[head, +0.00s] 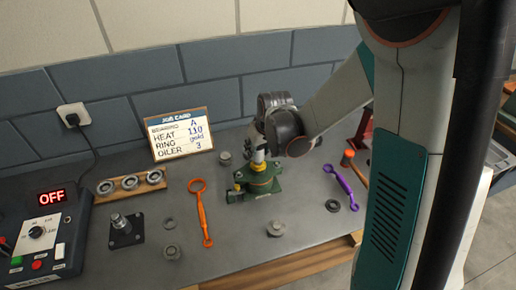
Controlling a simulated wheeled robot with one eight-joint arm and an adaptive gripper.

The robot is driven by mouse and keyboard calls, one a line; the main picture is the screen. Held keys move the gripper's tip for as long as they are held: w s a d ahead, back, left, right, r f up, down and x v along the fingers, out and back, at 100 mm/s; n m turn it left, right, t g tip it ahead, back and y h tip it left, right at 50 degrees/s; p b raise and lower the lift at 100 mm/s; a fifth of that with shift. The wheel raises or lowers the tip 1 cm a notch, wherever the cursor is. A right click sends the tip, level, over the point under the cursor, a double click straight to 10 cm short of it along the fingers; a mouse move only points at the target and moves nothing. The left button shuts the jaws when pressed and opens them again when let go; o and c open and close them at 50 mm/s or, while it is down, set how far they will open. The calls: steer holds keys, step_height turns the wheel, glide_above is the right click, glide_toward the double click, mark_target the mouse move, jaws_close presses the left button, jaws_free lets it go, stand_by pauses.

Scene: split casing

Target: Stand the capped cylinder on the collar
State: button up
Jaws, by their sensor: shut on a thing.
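My gripper (258,148) points down over the green casing (262,184) on the bench. It is shut on a small capped cylinder (258,157), pale with a yellow lower part, which looks upright. The cylinder is right above the top of the casing. The collar is hidden or too small to make out there, and I cannot tell whether the cylinder touches it. The fingertips are small and partly hidden by the wrist.
An orange wrench (202,212) lies left of the casing and a purple wrench (342,187) right of it. A wooden rack with rings (131,187), a black post base (124,230), a job card (180,134) and a control box reading OFF (42,240) stand further left.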

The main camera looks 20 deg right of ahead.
steer(key=shift+f, duration=0.15)
steer(key=shift+f+b, duration=0.8)
steer(key=shift+b, duration=0.05)
steer(key=shift+f, duration=0.15)
stand_by(0.9)
steer(key=o, duration=1.3)
steer(key=shift+r+p, duration=1.55)
steer(key=shift+r, duration=1.1)
